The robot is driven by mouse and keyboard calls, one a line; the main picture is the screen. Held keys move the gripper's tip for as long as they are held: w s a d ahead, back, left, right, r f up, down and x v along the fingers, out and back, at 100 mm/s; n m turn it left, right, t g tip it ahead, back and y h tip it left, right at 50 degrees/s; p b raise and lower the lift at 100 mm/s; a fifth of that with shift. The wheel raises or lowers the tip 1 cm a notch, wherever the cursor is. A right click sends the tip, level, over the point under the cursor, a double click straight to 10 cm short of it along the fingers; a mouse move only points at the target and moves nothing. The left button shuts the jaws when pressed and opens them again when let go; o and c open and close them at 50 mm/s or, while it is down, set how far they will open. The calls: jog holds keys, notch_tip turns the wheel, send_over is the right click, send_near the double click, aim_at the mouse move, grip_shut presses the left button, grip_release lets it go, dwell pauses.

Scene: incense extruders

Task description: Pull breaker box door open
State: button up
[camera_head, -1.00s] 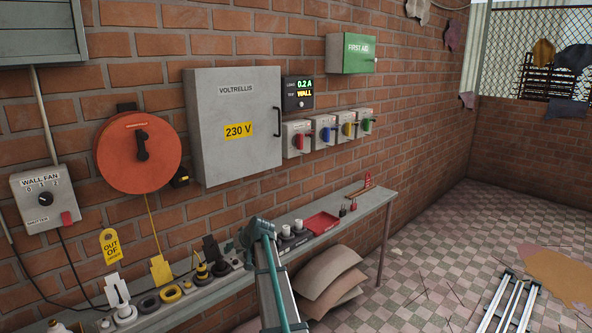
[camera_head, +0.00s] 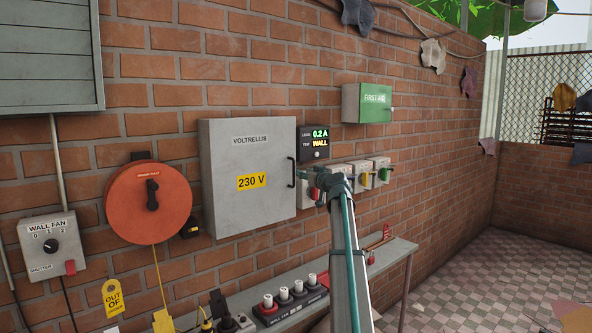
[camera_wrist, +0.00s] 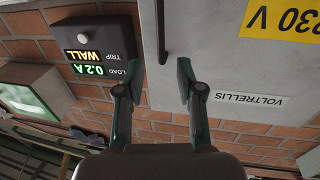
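The grey breaker box (camera_head: 225,150) hangs on the brick wall with its door (camera_head: 250,205) closed. It is labelled VOLTRELLIS and 230 V. Its dark vertical handle (camera_head: 291,172) is at the door's right edge. My gripper (camera_head: 303,174) is just right of the handle in the head view, its fingers small there. In the upside-down wrist view my gripper (camera_wrist: 159,68) has its fingers spread apart. The handle (camera_wrist: 161,30) lines up with the gap between them, its near end by the fingertips. I cannot tell whether the fingers reach around it. The door face (camera_wrist: 220,60) lies beyond.
A green first aid box (camera_head: 367,103) is above. A shelf (camera_head: 400,250) with plugs runs below. A red reel (camera_head: 150,203) hangs left.

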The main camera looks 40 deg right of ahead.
jog(key=p, duration=0.3)
send_over(294, 186)
jog(key=shift+w+d, duration=0.15)
jog(key=shift+w, duration=0.15)
grip_shut()
